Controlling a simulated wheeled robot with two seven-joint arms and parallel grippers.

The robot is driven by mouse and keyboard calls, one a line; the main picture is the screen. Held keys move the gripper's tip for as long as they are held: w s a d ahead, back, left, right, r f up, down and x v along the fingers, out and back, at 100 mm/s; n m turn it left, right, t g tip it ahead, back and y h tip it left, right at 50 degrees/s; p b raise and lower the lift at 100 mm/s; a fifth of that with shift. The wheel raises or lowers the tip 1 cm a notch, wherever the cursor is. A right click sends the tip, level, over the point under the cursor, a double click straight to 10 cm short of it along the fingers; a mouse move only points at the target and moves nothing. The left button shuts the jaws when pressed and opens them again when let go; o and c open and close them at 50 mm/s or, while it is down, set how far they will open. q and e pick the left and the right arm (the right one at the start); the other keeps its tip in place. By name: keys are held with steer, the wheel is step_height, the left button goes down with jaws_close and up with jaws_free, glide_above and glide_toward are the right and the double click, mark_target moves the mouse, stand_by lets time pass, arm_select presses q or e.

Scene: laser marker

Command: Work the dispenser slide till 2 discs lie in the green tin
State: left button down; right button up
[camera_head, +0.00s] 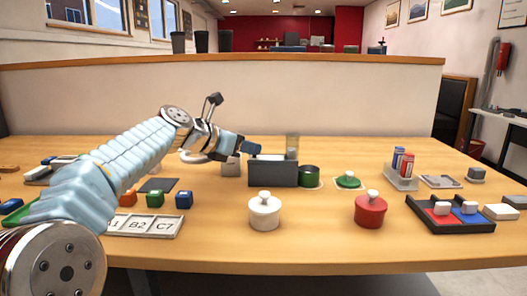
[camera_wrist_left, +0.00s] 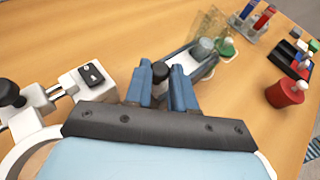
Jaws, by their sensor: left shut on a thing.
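The dispenser (camera_head: 273,173) is a dark grey box in the middle of the table, with a clear upright tube (camera_head: 292,143) behind it. The tube also shows in the left wrist view (camera_wrist_left: 211,27). The green tin (camera_head: 309,176) stands against the dispenser's right end; I cannot make out any discs inside it. My left gripper (camera_head: 252,147) is at the dispenser's left end. In the left wrist view its blue fingers (camera_wrist_left: 160,82) are shut on the slide's black knob (camera_wrist_left: 160,71). My right gripper is out of view.
A white lidded pot (camera_head: 264,213) and a red one (camera_head: 369,211) stand in front. A dark tray (camera_head: 455,224) and a rack with red and blue bottles (camera_head: 401,182) are at the right. Coloured blocks (camera_head: 155,198) and a label plate (camera_head: 146,225) lie left.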

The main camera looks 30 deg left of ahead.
arm_select(q)
steer(key=shift+a, duration=0.2)
steer(key=c, duration=1)
jaws_free()
steer(key=shift+s, duration=0.1)
steer(key=v, duration=1.4)
